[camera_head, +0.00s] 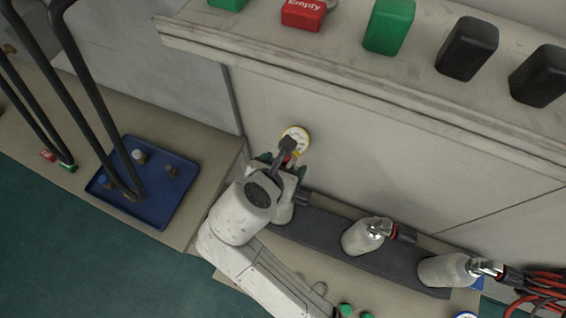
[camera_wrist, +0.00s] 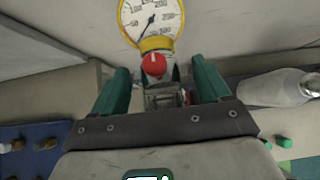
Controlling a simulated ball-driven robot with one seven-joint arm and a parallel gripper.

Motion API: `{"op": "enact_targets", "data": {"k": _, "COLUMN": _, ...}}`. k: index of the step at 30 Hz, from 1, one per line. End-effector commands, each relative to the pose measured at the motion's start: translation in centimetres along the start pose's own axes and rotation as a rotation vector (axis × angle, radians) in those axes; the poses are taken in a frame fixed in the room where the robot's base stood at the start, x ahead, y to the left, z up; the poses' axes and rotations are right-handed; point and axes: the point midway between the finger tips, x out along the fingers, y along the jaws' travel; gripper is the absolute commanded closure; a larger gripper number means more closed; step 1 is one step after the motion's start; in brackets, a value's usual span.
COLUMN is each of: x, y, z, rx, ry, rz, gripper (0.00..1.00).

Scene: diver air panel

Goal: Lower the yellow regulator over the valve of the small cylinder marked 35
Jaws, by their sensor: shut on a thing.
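The yellow regulator (camera_wrist: 155,44) has a white dial gauge and a red knob. In the wrist view it is between the green fingers of my gripper (camera_wrist: 162,72), which is shut on it. In the head view the regulator's gauge (camera_head: 296,134) shows just above my gripper (camera_head: 287,162), near the wall panel. Below the gripper, a pale rounded body (camera_head: 282,213) with a black knob (camera_head: 305,197) beside it is mostly hidden by my arm. No number 35 is readable on any cylinder, and I cannot tell whether the regulator touches a valve.
Two white cylinders, one in the middle (camera_head: 358,238) and one at right (camera_head: 440,271), have chrome valves along a dark strip (camera_head: 325,236). A ledge with coloured blocks (camera_head: 389,25) is above. A blue tray (camera_head: 170,200) and black hoses (camera_head: 92,90) are left. Red cables (camera_head: 540,292) lie right.

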Motion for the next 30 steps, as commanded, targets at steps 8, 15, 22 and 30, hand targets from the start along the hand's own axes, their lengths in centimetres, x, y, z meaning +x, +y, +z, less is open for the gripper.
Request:
{"op": "enact_targets", "data": {"k": 8, "x": 0.35, "y": 0.02, "z": -0.29, "rx": 0.002, "ry": -0.003, "rz": 0.001, "gripper": 0.81}}
{"op": "enact_targets", "data": {"k": 15, "x": 0.72, "y": 0.03, "z": -0.64, "rx": 0.002, "ry": -0.003, "rz": 0.001, "gripper": 0.81}}
{"op": "enact_targets", "data": {"k": 22, "x": 0.79, "y": 0.03, "z": -0.72, "rx": 0.002, "ry": -0.003, "rz": 0.001, "gripper": 0.81}}
{"op": "enact_targets", "data": {"k": 30, "x": 0.77, "y": 0.03, "z": -0.72, "rx": 0.001, "ry": -0.003, "rz": 0.002, "gripper": 0.81}}
